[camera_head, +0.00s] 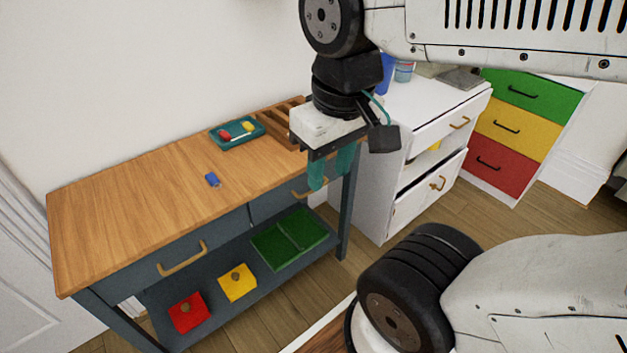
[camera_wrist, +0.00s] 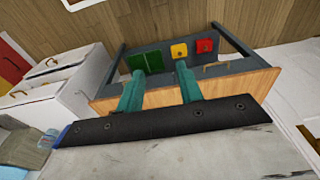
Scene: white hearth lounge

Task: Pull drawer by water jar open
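A clear jar (camera_head: 404,71) with a coloured band stands on top of the white cabinet (camera_head: 375,190), partly behind my arm. A clear container, probably the same jar, shows at the left of the wrist view (camera_wrist: 47,139). My gripper (camera_head: 330,172) points down near the right end of the wooden-topped table, left of the cabinet. Its teal fingers are apart and empty, also in the wrist view (camera_wrist: 160,70).
The wooden-topped table (camera_head: 130,210) has shut grey drawers and a lower shelf with red, yellow and green boxes. A green tray (camera_head: 238,132) and a blue object (camera_head: 212,180) lie on top. A green, yellow and red chest (camera_head: 515,128) stands right. Floor before the cabinet looks clear.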

